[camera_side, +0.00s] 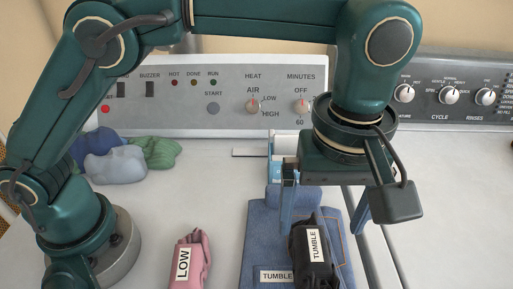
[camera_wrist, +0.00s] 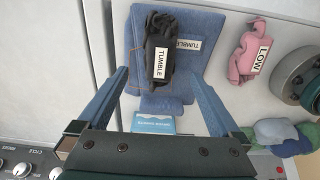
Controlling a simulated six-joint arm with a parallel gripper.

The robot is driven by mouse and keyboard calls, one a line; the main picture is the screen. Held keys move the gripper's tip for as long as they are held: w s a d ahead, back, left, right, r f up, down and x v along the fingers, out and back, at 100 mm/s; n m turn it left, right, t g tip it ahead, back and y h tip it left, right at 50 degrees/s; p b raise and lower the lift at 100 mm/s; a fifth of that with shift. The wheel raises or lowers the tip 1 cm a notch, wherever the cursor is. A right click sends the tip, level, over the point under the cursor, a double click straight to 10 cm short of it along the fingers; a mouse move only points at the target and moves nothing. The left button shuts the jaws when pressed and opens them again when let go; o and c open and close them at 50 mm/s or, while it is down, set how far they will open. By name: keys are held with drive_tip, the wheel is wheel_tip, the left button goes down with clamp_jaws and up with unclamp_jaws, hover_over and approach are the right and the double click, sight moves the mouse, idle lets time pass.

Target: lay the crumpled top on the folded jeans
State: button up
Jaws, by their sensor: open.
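The crumpled black top (camera_side: 315,255) with a TUMBLE label lies on the folded blue jeans (camera_side: 262,222), toward their right side in the side view. The jeans carry their own TUMBLE label. In the wrist view the black top (camera_wrist: 160,48) lies along one side of the jeans (camera_wrist: 207,24), with the jeans' label uncovered beside it. My gripper (camera_side: 324,222) is open and empty, above the jeans at their back end. In the wrist view its fingers (camera_wrist: 158,76) are spread wide, and the top lies apart from them.
A pink crumpled garment (camera_side: 190,262) labelled LOW lies left of the jeans. A blue and white box (camera_side: 276,160) stands behind the jeans. Blue and green cloths (camera_side: 118,163) lie at the left. Control panels (camera_side: 215,95) line the back; a gap between machines runs at right.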

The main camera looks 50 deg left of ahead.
sight(315, 245)
drive_tip(key=shift+r, duration=1.6)
drive_tip(key=a+r+m+t+h, duration=0.1)
drive_tip(key=a+r+m, duration=0.15)
drive_tip(key=a, duration=0.45)
drive_tip(key=a+r+m+t, duration=0.2)
drive_tip(key=a+r, duration=0.1)
drive_tip(key=a, duration=0.4)
drive_tip(key=s+a+f+m+t+y, duration=0.1)
drive_tip(key=s+a+f+m, duration=0.3)
drive_tip(key=s+a, duration=0.4)
drive_tip(key=shift+a+f+t, duration=0.55)
drive_tip(key=shift+f+t, duration=0.25)
drive_tip(key=shift+f, duration=0.05)
